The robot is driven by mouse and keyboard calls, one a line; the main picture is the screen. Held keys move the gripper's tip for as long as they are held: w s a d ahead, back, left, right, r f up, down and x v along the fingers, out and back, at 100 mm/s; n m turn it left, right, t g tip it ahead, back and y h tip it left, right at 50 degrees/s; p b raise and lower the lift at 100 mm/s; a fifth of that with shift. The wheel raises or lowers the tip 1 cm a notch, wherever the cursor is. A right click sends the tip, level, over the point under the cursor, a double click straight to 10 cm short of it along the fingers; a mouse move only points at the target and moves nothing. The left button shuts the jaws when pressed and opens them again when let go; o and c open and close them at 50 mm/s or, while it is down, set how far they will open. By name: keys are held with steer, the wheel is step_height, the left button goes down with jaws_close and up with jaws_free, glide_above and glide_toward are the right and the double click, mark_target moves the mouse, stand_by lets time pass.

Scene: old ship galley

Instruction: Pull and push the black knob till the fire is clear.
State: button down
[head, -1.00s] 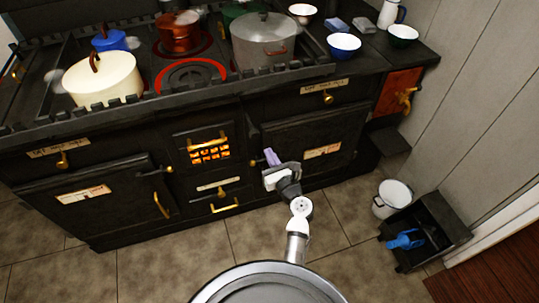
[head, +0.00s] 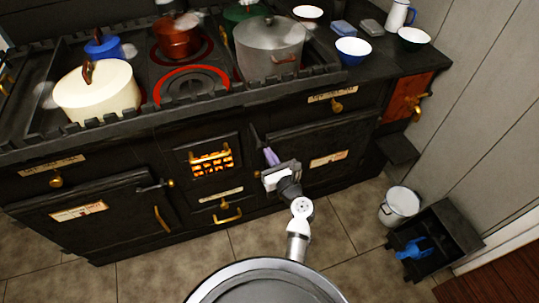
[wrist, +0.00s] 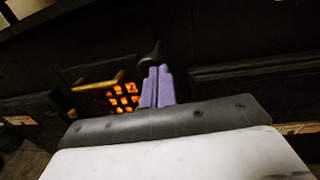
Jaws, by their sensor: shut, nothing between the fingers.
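The black knob (wrist: 152,54) sticks out of the dark stove front, just beyond my fingertips in the wrist view. In the head view it looks like a dark handle (head: 256,138) to the right of the firebox. My gripper (head: 270,156) has its purple fingers shut together and empty, pointing at the stove. In the wrist view the fingers (wrist: 158,86) overlap the knob's lower part, so I cannot tell whether they touch it. The fire (head: 212,158) glows orange behind the bars of the firebox door, and also shows left of the fingers in the wrist view (wrist: 122,99).
The black stove's doors have brass handles (head: 162,219). Pots, including a cream one (head: 97,95) and a grey one (head: 270,48), stand on top. A white bucket (head: 399,206) and a black scuttle (head: 447,238) stand at right. Tiled floor is clear in front.

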steer(key=x, duration=0.7)
steer(key=shift+w+d+r, duration=0.25)
steer(key=shift+w, duration=0.1)
steer(key=shift+s, duration=0.1)
